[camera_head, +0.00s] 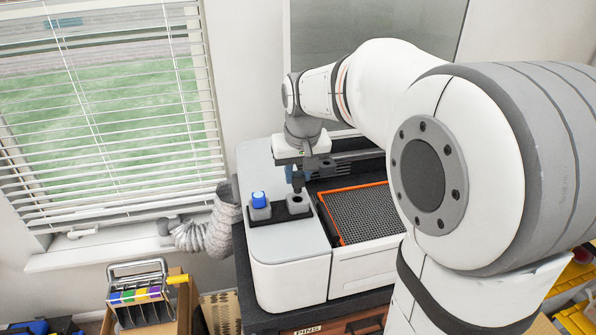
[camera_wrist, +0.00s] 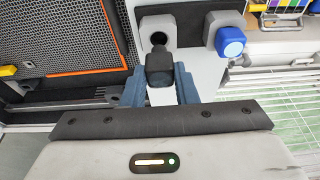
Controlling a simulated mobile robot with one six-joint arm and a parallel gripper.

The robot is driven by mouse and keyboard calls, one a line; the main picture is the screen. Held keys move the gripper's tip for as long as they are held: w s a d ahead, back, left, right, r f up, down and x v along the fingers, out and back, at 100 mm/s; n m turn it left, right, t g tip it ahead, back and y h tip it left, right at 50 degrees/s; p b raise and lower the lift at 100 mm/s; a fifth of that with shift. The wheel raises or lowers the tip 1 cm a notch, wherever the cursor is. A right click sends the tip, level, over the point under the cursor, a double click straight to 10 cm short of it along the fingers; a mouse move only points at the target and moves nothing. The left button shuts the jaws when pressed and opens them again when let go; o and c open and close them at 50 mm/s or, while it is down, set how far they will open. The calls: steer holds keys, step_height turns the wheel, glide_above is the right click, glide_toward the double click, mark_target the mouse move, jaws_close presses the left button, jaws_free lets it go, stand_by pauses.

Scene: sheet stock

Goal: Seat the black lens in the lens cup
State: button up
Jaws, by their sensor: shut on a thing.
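My gripper (camera_wrist: 160,82) is shut on the black lens (camera_wrist: 160,64), a small dark block between its two blue-grey fingers. In the head view my gripper (camera_head: 297,179) hangs just above a grey cup (camera_head: 298,205), and the lens (camera_head: 298,187) shows as a dark piece over it. In the wrist view this grey cup (camera_wrist: 158,22) has a round dark hole, which lies just beyond the lens and is partly uncovered. The lens looks apart from the hole. I cannot tell the exact height gap.
A second grey cup (camera_head: 260,213) holds a blue piece (camera_head: 259,199), close to the left. Both cups stand on a black plate on a white machine top (camera_head: 285,245). An orange-edged mesh bed (camera_head: 360,215) lies to the right. A handled rack (camera_head: 140,295) stands lower left.

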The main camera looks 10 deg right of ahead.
mark_target(298, 187)
steer(key=shift+f, duration=0.15)
stand_by(0.3)
steer(key=shift+f+b, duration=0.45)
steer(key=shift+f, duration=0.05)
steer(key=shift+f, duration=0.1)
steer(key=shift+f+b, duration=0.8)
steer(key=shift+f, duration=0.05)
steer(key=shift+f+b, duration=0.3)
steer(key=shift+f, duration=0.1)
steer(key=shift+f, duration=0.15)
stand_by(0.5)
